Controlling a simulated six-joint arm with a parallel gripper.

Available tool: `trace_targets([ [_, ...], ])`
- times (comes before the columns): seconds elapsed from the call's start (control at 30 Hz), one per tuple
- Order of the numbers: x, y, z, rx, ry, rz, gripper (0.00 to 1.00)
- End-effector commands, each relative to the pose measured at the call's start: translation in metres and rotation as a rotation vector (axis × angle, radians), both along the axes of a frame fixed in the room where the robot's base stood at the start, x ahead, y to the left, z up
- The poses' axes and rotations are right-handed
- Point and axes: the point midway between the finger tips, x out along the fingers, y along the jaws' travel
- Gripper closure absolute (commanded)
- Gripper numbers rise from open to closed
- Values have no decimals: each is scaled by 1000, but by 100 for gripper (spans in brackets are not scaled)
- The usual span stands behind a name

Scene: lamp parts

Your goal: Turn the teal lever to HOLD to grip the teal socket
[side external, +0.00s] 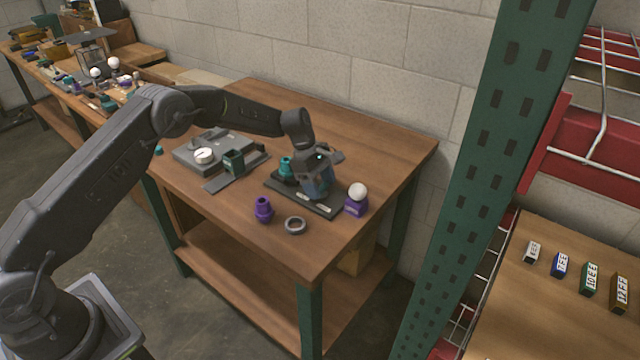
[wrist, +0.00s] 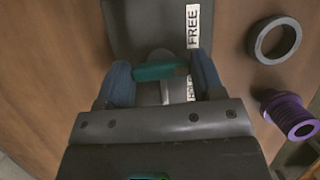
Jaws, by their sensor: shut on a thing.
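The teal lever (wrist: 160,71) lies crosswise between the two blue fingers of my gripper (wrist: 163,76) in the wrist view, and the gripper is shut on it. A white FREE label (wrist: 193,26) is above the lever's right end. A HOLD label (wrist: 191,88) is below it, partly hidden by my gripper. In the side view my gripper (side external: 318,188) is low over the dark base plate (side external: 325,209) and hides the lever. The teal socket (side external: 286,166) stands upright at the plate's left part, left of my gripper; whether it is gripped cannot be told.
A purple socket (side external: 263,209) and a grey ring (side external: 295,225) are on the table in front of the plate. A white bulb on a purple base (side external: 356,206) is close at right. A grey fixture with a white dial (side external: 205,155) and a dark green block (side external: 233,161) are at left.

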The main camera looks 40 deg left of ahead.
Motion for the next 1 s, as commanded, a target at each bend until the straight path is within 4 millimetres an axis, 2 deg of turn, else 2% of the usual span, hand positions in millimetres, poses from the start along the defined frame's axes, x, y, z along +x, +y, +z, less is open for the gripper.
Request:
trace_targets([
  [0.63,2,0,-1,2,-1,-613,62],
  [1.0,2,-1,-1,2,0,-794,62],
])
